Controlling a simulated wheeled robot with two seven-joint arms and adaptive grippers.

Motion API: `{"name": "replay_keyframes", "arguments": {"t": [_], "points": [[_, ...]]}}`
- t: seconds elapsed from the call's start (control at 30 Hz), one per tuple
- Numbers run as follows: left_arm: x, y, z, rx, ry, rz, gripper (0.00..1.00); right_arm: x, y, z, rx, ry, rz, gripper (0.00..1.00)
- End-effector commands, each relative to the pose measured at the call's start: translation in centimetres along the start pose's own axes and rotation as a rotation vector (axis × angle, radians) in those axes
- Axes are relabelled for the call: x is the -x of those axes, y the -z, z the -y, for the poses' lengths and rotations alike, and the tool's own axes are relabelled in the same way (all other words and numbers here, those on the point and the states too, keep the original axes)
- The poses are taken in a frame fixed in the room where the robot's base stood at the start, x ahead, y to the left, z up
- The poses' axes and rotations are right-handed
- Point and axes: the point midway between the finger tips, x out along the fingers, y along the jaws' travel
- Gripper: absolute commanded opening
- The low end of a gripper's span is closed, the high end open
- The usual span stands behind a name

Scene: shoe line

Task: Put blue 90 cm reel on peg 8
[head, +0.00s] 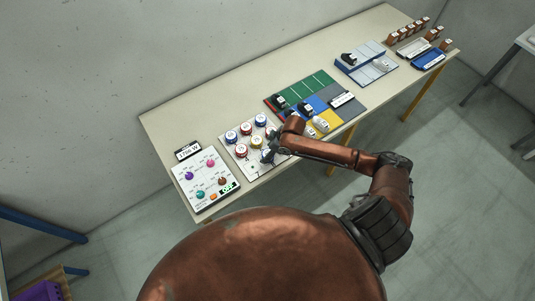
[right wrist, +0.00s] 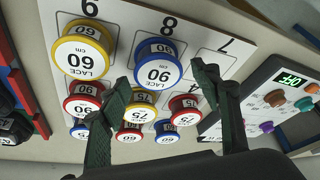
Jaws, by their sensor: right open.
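The blue reel marked 90 cm (right wrist: 158,68) sits just below the printed 8 on the white peg board (right wrist: 222,43), in line with that number. Its label faces the right wrist camera. It lies between the two fingertips of my right gripper (right wrist: 163,80), which is open; I cannot tell if either finger touches it. The peg is hidden under the reel. In the head view my right gripper (head: 269,154) is over the near part of the board and hides this reel. My left gripper is not in view.
Several red, yellow and blue reels stand in rows behind. The spot under the 7 holds no reel. A panel with knobs (head: 205,180) and a coloured mat (head: 300,82) flank the board.

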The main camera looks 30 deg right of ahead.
Motion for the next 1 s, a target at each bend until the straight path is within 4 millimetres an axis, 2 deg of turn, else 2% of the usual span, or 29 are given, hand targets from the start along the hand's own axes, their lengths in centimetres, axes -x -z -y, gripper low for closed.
{"name": "replay_keyframes", "arguments": {"t": [0.3,0.5,0.7,1.0], "points": [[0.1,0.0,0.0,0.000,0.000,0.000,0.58,7.0,-0.1,-0.1,0.001,-0.003,0.002,0.58],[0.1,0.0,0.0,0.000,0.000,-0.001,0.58,10.0,-0.1,-0.1,0.001,-0.002,0.003,0.58],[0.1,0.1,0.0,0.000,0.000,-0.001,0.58,11.1,-0.1,0.0,-0.001,0.000,0.002,0.58],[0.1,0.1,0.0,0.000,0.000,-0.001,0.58,11.1,-0.1,0.0,-0.001,0.000,0.002,0.58]]}}
